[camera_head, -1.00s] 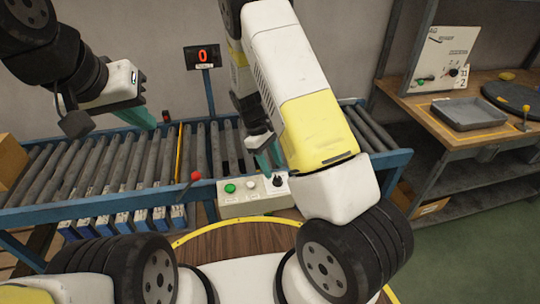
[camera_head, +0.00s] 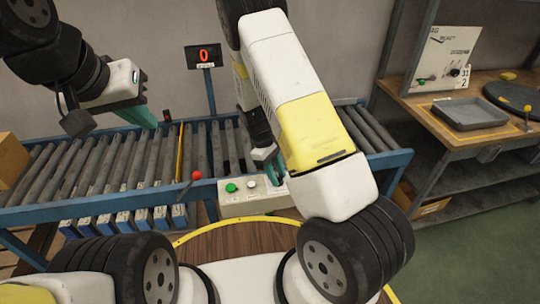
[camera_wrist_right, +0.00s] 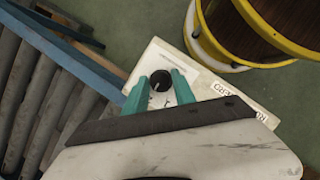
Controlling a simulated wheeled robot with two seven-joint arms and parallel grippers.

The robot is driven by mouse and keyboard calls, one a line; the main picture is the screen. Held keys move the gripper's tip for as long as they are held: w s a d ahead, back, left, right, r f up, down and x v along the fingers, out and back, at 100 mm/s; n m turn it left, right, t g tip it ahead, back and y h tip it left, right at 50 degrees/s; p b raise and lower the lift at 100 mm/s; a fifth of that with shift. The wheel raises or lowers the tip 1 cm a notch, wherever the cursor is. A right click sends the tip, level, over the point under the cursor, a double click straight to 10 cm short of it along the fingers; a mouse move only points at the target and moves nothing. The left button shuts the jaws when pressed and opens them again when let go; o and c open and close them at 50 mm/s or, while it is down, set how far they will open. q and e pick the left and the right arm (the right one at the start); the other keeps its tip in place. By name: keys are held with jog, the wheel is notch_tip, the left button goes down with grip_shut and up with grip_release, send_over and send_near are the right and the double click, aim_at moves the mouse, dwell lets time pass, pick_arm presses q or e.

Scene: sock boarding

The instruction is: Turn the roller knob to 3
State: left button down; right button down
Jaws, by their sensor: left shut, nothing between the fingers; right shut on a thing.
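The black roller knob (camera_wrist_right: 160,80), with a light pointer line, sits on a white control box (camera_head: 238,205) at the conveyor's front edge. My right gripper (camera_wrist_right: 161,88) is shut on this knob, with a teal finger on each side of it. In the head view the right gripper (camera_head: 271,168) comes down over the right end of the box, and the knob is mostly hidden there. My left gripper (camera_head: 143,116) is shut and empty above the rollers at the left. The display (camera_head: 203,56) behind the conveyor reads 0 in red.
The box also has a green button (camera_head: 230,187) and a white button (camera_head: 251,182). A red-topped lever (camera_head: 196,175) stands beside it. The roller conveyor (camera_head: 100,165) spans the left and middle. A workbench with a grey tray (camera_head: 468,114) stands at the right.

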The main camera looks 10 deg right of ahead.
jog(key=m, duration=0.2)
jog(key=m+y, duration=0.1)
jog(key=m, duration=0.1)
jog(key=shift+w+d+m+g+y, duration=0.1)
jog(key=shift+d+m+g+y, duration=0.05)
jog(key=shift+m+g+y, duration=0.45)
jog(key=shift+m+y, duration=0.5)
jog(key=shift+m, duration=1.4)
jog(key=c, duration=1.1)
grip_release()
jog(key=shift+o, duration=0.2)
jog(key=v, duration=0.8)
